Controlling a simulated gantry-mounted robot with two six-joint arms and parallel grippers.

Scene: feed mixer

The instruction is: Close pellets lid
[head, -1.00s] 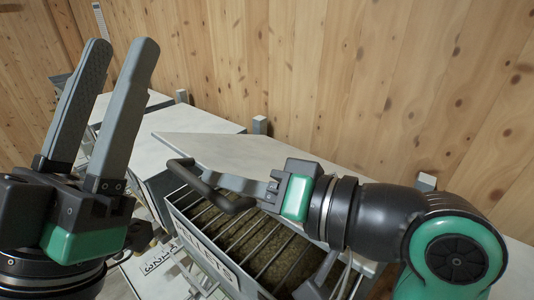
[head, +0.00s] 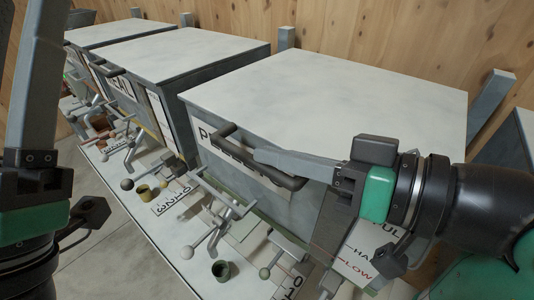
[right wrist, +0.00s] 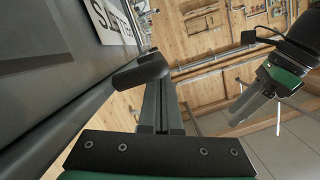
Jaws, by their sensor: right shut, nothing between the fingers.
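The pellets bin (head: 300,208) is a grey box with a white label on its front, partly hidden by the handle and my right gripper. Its pale lid (head: 340,95) lies flat over the top, with no inside visible. A dark bar handle (head: 285,178) is at the bin's front; it also shows in the right wrist view (right wrist: 140,72). My right gripper (head: 258,156) is shut and empty, its fingertips at the handle. My left gripper (head: 35,80) points upward at the left edge, away from the bin; only one finger shows clearly.
Two similar bins with closed lids (head: 185,55) (head: 105,32) stand in a row to the left. Below the bins, a white ledge (head: 135,205) carries cranks and small cups (head: 222,270). A post (head: 490,100) stands behind the lid's right corner, near the wooden wall (head: 400,35).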

